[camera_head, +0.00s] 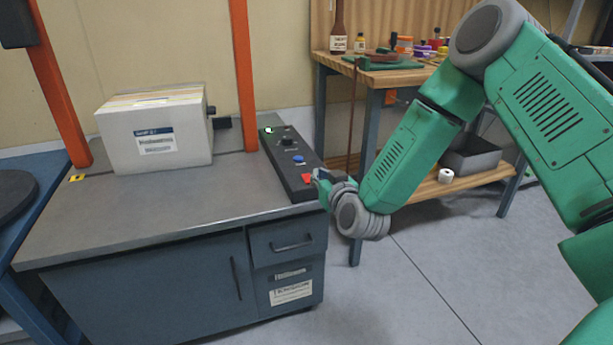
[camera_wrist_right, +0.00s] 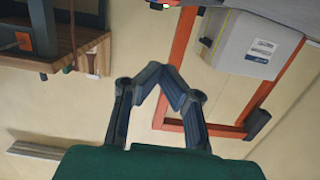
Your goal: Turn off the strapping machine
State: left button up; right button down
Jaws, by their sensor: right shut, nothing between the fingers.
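The strapping machine (camera_head: 200,205) is a grey-topped cabinet with an orange arch (camera_head: 243,75) over it. A dark control panel (camera_head: 276,160) lies along its right edge. It has a lit green-white button (camera_head: 268,130), a black knob (camera_head: 288,142), a blue button (camera_head: 299,159) and a red control (camera_head: 307,179) at the near end. My right gripper (camera_head: 318,176) is shut and empty, just right of the red control; I cannot tell whether it touches it. In the right wrist view its fingertips (camera_wrist_right: 167,72) meet. My left gripper is not in view.
A white labelled box (camera_head: 155,135) stands on the machine beside the arch. A wooden workbench (camera_head: 395,75) with bottles and jars stands behind my right arm. Its lower shelf holds a grey bin (camera_head: 470,158) and a white roll (camera_head: 446,175). The floor in front is clear.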

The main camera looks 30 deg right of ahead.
jog(key=b, duration=0.3)
send_over(307, 179)
jog(key=shift+s+f, duration=0.25)
jog(key=shift+f, duration=0.45)
notch_tip(307, 179, down, 3)
jog(key=shift+w+r+b, duration=0.15)
jog(key=shift+r+b, duration=0.05)
jog(key=shift+b, duration=0.45)
jog(key=shift+w+f, duration=0.1)
jog(key=shift+f, duration=0.5)
